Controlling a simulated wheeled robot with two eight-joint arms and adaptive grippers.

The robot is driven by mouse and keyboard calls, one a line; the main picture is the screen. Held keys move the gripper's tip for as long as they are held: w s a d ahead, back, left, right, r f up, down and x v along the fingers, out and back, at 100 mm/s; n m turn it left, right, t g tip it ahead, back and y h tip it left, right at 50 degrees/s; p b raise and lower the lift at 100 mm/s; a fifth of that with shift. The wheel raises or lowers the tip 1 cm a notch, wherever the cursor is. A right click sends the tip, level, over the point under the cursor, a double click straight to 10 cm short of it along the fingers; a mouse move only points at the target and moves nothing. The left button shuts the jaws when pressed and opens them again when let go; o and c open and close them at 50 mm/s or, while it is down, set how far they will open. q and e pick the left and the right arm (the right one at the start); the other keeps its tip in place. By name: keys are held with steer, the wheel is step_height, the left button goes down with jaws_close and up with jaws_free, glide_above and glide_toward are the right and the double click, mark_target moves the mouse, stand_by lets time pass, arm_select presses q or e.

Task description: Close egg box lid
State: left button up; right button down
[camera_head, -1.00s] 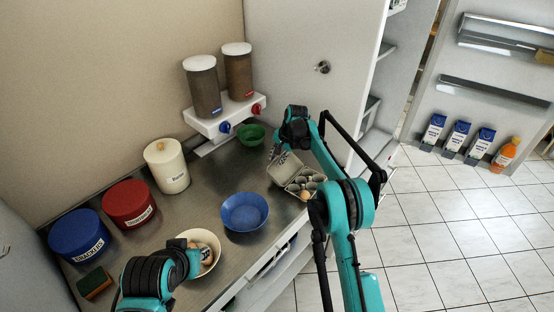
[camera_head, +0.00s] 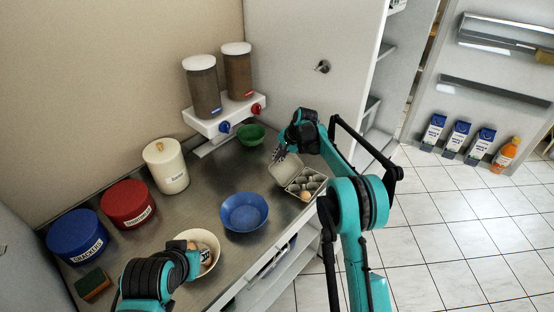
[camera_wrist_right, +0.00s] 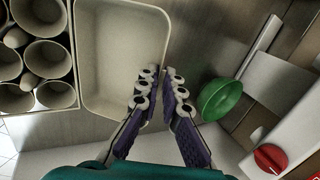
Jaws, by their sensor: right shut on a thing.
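In the right wrist view the lid (camera_wrist_right: 120,50) fills the upper middle, with the cups (camera_wrist_right: 55,95) at left. My right gripper (camera_head: 280,155) is at the lid's far edge; in the wrist view its fingers (camera_wrist_right: 156,92) are closed on that edge. My left arm is at the lower left beside a cream bowl (camera_head: 214,243); its fingers cannot be made out.
A blue bowl (camera_head: 244,212) stands left of the egg box. A green bowl (camera_head: 250,134) is behind it, under the dispensers (camera_head: 202,88). Blue (camera_head: 78,237), red (camera_head: 128,204) and cream (camera_head: 166,166) canisters line the wall. A tall cabinet side (camera_head: 300,60) rises behind my right arm.

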steer(key=shift+s+d+r+t+y+b, duration=0.75)
steer(key=shift+d+t+y+b, duration=0.15)
steer(key=shift+y, duration=0.2)
steer(key=shift+s+d+r+t+y, duration=0.4)
steer(key=shift+d+r+y, duration=0.05)
steer(key=shift+y, duration=0.05)
steer(key=shift+s+d+r, duration=0.15)
steer(key=shift+s+d, duration=0.05)
steer(key=shift+d, duration=0.15)
